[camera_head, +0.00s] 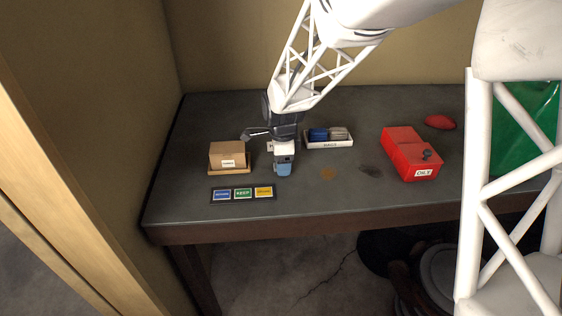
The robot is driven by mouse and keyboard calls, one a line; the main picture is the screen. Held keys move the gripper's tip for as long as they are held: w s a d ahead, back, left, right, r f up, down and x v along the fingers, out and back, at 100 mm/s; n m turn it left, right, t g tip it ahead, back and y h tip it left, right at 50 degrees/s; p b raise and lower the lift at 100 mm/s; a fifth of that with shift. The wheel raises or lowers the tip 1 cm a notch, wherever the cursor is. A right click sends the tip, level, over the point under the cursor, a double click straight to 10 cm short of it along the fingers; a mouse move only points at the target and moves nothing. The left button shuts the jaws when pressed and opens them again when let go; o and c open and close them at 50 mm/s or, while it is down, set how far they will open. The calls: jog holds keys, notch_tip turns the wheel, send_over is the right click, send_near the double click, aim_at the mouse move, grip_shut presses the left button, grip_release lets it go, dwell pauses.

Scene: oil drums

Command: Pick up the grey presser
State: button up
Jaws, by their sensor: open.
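My gripper (284,169) points down over the middle of the dark table, with its blue-tipped end just behind the row of colored labels. The gap between its fingers is too small to make out, and nothing shows held in it. A small grey item (256,133) with a thin, handle-like shape shows at the left side of my wrist, partly hidden by it; it may be the grey presser, but I cannot be sure. A grey bundle (339,133) lies beside a blue bundle (318,134) in the white tray (329,145) marked BAGS, right of my wrist.
A cardboard box (227,152) on a wooden base stands left. Blue, green and yellow labels (243,194) lie near the front edge. A red box (404,150) marked OILY and a red cloth (440,122) are right. The front middle right is mostly clear. A wall borders the left.

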jog(key=shift+c, duration=0.2)
dwell(0.3)
jog(key=c, duration=1)
jog(key=shift+r, duration=0.1)
jog(key=shift+r, duration=0.7)
notch_tip(320, 180, up, 2)
jog(key=shift+r, duration=0.1)
jog(key=s+d, duration=0.1)
jog(key=s, duration=0.4)
jog(key=s+d+r, duration=0.1)
jog(key=s, duration=0.9)
jog(key=shift+s+d+r, duration=0.15)
jog(key=shift+s+d, duration=0.25)
